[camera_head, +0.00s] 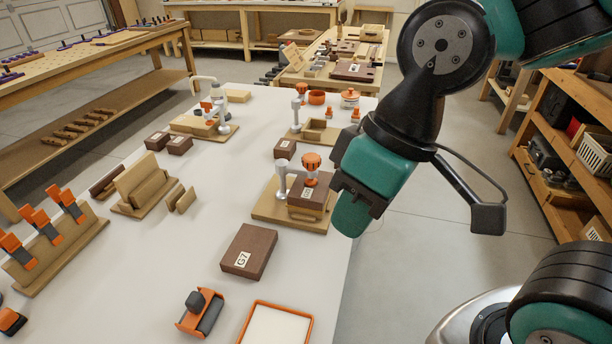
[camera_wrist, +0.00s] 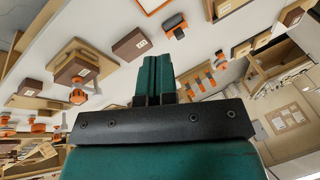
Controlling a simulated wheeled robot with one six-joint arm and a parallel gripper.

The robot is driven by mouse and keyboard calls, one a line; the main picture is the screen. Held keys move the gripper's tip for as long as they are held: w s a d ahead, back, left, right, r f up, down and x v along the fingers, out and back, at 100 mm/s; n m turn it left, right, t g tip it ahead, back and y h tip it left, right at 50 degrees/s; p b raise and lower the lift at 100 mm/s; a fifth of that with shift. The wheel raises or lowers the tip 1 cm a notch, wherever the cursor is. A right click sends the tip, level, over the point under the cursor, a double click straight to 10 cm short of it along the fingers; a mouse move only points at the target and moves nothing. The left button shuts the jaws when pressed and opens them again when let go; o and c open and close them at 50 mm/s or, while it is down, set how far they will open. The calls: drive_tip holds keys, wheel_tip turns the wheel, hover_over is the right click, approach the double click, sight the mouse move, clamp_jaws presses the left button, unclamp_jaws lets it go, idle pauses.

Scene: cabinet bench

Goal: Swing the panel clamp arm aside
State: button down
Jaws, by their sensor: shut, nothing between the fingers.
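The nearest clamp has a light grey post and arm (camera_head: 283,180) with an orange knob (camera_head: 311,161). Its arm reaches over a dark brown labelled block (camera_head: 308,196) on a wooden base (camera_head: 268,208). I cannot tell whether the knob presses on the block. My gripper (camera_head: 352,214) is shut and empty, held to the right of this clamp near the table's right edge. In the wrist view the teal fingers (camera_wrist: 155,72) are together, and the orange knob (camera_wrist: 78,96) and block (camera_wrist: 84,71) show at left, apart from the fingers. Two similar clamps stand farther back.
Back clamps stand at left (camera_head: 222,108) and right (camera_head: 296,108). A brown block marked G7 (camera_head: 249,251), an orange-edged tray (camera_head: 253,312) and an orange-and-black tool (camera_head: 200,312) lie in front. Wooden racks (camera_head: 58,247) fill the left side. Bare table lies around the G7 block.

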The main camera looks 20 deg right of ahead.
sight(297, 170)
drive_tip(key=w+d+f+n+t+h, duration=0.1)
drive_tip(key=w+f, duration=0.4)
drive_tip(key=w, duration=0.5)
drive_tip(key=w+d+f+n+t+h, duration=0.1)
drive_tip(key=w+d+f+t+h, duration=0.1)
drive_tip(key=w+f+t, duration=0.4)
drive_tip(key=w, duration=0.4)
drive_tip(key=shift+d+n+h, duration=0.2)
drive_tip(key=shift+n+h, duration=0.1)
drive_tip(key=shift+h, duration=0.1)
drive_tip(key=shift+w, duration=0.15)
drive_tip(key=shift+w+d+f+p, duration=0.4)
drive_tip(key=shift+w+f, duration=0.95)
drive_tip(key=shift+w, duration=0.2)
drive_tip(key=shift+w+d+f+p, duration=0.3)
drive_tip(key=shift+w+f+p, duration=0.1)
drive_tip(key=shift+w+f, duration=1.05)
drive_tip(key=shift+w+d+f+p, duration=0.4)
drive_tip(key=shift+w+f, duration=0.85)
drive_tip(key=shift+w, duration=0.35)
